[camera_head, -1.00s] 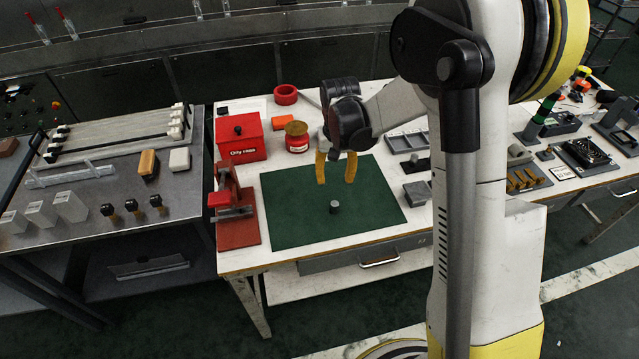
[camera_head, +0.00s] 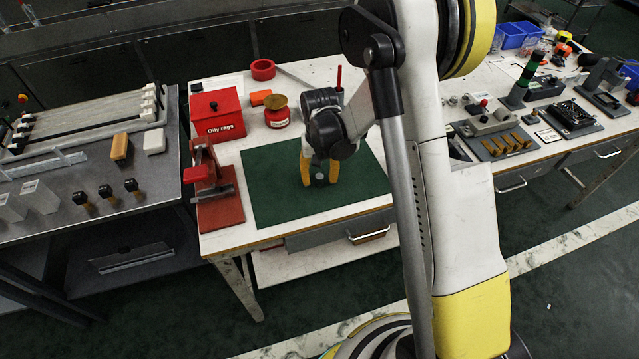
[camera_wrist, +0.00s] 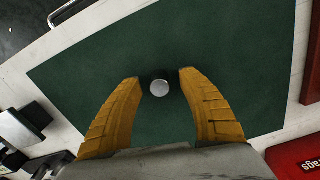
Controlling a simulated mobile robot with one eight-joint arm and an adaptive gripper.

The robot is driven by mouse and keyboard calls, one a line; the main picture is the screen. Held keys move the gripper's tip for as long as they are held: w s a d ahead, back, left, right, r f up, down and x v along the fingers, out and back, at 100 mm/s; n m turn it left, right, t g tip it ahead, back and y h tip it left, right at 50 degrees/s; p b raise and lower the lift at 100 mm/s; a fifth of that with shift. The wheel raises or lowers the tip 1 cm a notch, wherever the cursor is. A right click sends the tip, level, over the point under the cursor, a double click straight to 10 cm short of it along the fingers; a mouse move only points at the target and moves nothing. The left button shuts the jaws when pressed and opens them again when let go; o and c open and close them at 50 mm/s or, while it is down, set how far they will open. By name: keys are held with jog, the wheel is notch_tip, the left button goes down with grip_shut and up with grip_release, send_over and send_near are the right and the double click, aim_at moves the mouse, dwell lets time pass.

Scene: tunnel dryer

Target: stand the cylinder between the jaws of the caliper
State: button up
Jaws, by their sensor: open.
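The cylinder (camera_head: 320,177), small and grey with a pale round top, stands upright on the green mat (camera_head: 275,205). In the wrist view the cylinder (camera_wrist: 159,88) shows from above, between the tips of the yellow fingers. My gripper (camera_head: 319,183) is open and points down around it, one finger on each side; it also shows in the wrist view (camera_wrist: 160,80). Dark gaps show beside the cylinder, and I cannot tell whether either finger touches it. I cannot make out the caliper for certain; my arm hides the area right of the mat in the head view.
A red stand (camera_head: 215,190) is left of the mat. Behind it are a red "Oily rags" box (camera_head: 217,114), a red tin (camera_head: 277,115) and a red ring (camera_head: 262,69). Grey blocks (camera_wrist: 22,130) lie off the mat's edge. The mat around the cylinder is clear.

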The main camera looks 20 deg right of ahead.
jog(key=shift+r, duration=0.15)
grip_shut()
